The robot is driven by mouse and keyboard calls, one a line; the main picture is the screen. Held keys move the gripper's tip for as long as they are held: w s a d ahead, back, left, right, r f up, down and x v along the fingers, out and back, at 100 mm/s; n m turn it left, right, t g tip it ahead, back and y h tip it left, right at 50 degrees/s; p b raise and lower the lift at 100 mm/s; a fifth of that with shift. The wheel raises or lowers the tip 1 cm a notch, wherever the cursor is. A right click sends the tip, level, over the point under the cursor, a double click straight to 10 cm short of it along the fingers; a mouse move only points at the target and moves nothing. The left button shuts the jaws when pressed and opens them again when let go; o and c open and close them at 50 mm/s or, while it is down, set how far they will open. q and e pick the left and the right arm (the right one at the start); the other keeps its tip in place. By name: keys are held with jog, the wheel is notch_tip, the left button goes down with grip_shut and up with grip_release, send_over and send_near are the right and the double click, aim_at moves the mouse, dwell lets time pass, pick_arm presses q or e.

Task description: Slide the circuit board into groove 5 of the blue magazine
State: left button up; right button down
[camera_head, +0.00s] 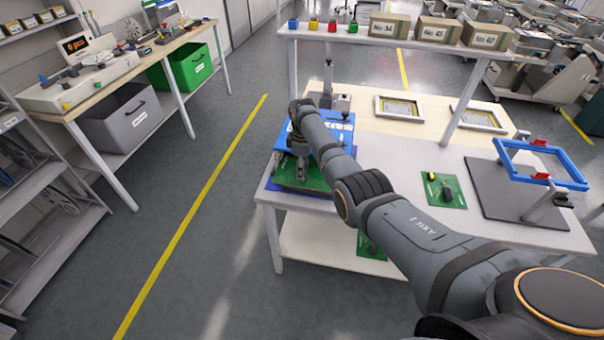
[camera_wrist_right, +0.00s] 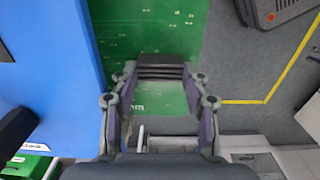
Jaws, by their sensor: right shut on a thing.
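The blue magazine (camera_head: 281,141) stands at the left end of the white table, partly hidden by my right arm. It fills the left side of the wrist view (camera_wrist_right: 55,70). The green circuit board (camera_wrist_right: 150,32) is held flat by my right gripper (camera_wrist_right: 160,72), whose fingers are shut on it. In the head view the board (camera_head: 316,183) shows low in front of the magazine, under my right gripper (camera_head: 298,172). In the wrist view its left edge lies along the magazine's side; whether it is in a groove is hidden. My left gripper is not in view.
Another green board (camera_head: 444,191) lies on the table to the right. Beyond it a blue frame (camera_head: 540,165) stands on a dark plate. Two pale frames (camera_head: 398,108) lie behind. A shelf with boxes (camera_head: 390,25) crosses above the table's rear. Floor left of the table is clear.

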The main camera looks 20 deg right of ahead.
jog(key=shift+w+r, duration=0.1)
jog(key=shift+r, duration=0.05)
jog(key=shift+d, duration=0.1)
dwell(0.4)
jog(key=c, duration=0.9)
grip_release()
jog(key=shift+o, duration=1.6)
notch_tip(320, 180, up, 12)
jog(key=shift+s, duration=0.2)
